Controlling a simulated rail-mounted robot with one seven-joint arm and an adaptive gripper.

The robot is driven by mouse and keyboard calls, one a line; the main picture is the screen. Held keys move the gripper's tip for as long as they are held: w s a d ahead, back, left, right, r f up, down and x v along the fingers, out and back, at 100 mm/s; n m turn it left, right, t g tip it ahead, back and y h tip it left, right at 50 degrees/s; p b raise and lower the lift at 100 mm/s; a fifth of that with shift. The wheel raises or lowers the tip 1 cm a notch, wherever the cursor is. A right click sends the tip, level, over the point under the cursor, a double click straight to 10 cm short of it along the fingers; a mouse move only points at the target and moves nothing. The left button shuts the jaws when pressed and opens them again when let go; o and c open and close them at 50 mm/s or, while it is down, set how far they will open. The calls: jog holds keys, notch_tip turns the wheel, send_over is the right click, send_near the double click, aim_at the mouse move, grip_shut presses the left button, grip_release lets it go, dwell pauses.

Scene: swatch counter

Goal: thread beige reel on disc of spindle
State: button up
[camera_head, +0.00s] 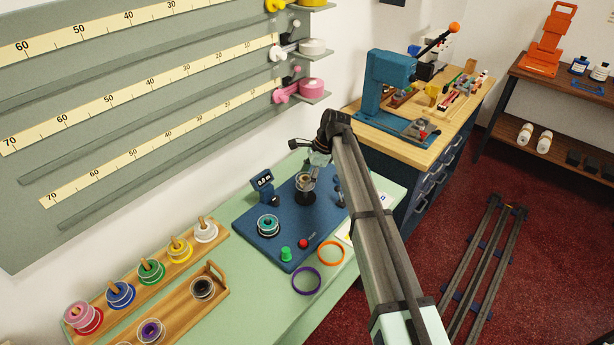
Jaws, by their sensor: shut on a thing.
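The beige reel (306,178), small in this view, is at the tip of my gripper (311,171), which is shut on it. It is over the dark disc (309,196) of the spindle on the blue base plate (290,250). I cannot tell whether the reel touches the disc or is held just above it. The spindle's post is hidden by the reel and gripper. My arm reaches in from the lower right.
A teal-and-white reel (267,225) sits at the plate's left, beside a small display (263,181). Green (286,254) and red (303,243) knobs are at the front. Purple (306,280) and orange (331,252) rings lie nearby. A wooden rack (130,296) holds coloured reels.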

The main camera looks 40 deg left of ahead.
jog(key=shift+f, duration=0.25)
dwell(0.4)
jog(key=shift+f, duration=0.35)
jog(key=shift+f+b, duration=0.3)
jog(key=shift+f, duration=0.4)
jog(key=o, duration=1.2)
jog(key=shift+c, duration=0.2)
jog(key=shift+r, duration=0.1)
jog(key=shift+r+p, duration=2.15)
jog(key=shift+r, duration=1.3)
